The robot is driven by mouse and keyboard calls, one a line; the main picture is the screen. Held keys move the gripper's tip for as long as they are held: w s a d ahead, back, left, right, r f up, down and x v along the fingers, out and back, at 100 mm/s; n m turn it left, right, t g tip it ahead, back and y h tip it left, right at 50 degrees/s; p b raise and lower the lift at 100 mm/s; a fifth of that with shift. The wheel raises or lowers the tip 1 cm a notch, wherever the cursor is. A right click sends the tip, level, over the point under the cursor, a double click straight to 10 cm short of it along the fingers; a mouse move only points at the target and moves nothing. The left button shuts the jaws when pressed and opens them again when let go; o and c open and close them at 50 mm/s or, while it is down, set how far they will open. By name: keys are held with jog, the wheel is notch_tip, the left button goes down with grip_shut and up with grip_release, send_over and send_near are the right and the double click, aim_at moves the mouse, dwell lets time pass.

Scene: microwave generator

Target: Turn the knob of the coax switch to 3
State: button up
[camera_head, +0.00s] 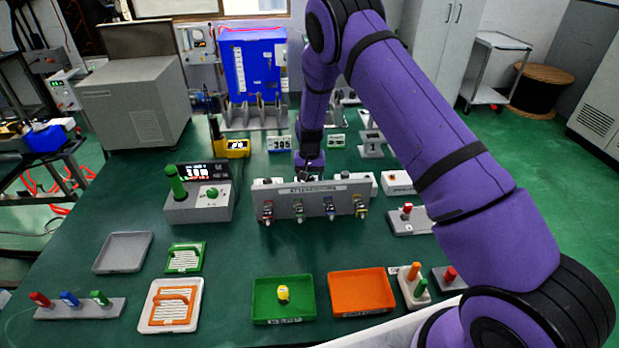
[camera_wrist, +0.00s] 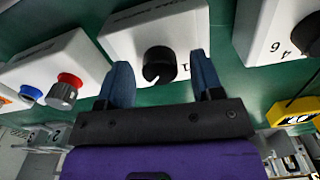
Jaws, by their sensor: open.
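In the wrist view, a white box carries a round black knob (camera_wrist: 160,65) with a notch or pointer mark. A "1" shows to the right of the knob; the other marks are cut off or unreadable, so I cannot fully confirm this as the coax switch. My gripper (camera_wrist: 161,61) is open, its two blue fingers on either side of the knob, with a gap visible at both sides. In the head view, my gripper (camera_head: 309,168) is low behind the grey attenuator panel, which hides the fingertips and the knob.
The grey panel (camera_head: 312,204) with several coloured connectors stands in front of my gripper. Trays, including a green one (camera_head: 262,310), lie in front.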

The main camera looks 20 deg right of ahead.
notch_tip(320, 180, up, 11)
jog(key=shift+f, duration=0.2)
dwell(0.4)
notch_tip(320, 180, up, 17)
jog(key=t, duration=0.1)
send_over(310, 178)
jog(key=s+d, duration=0.2)
jog(key=s, duration=0.5)
jog(key=s+d+r+n+t+y, duration=0.1)
jog(key=s+d+r, duration=0.1)
jog(key=s+r, duration=0.85)
jog(key=s+d+r+n+t, duration=0.1)
jog(key=s+r, duration=0.2)
jog(key=s, duration=1)
jog(key=s+d+r+n+t+h, duration=0.1)
jog(key=s+r, duration=0.3)
jog(key=s, duration=1)
jog(key=shift+s+d+r+t, duration=0.3)
jog(key=shift+d+t, duration=0.1)
jog(key=shift+t, duration=0.2)
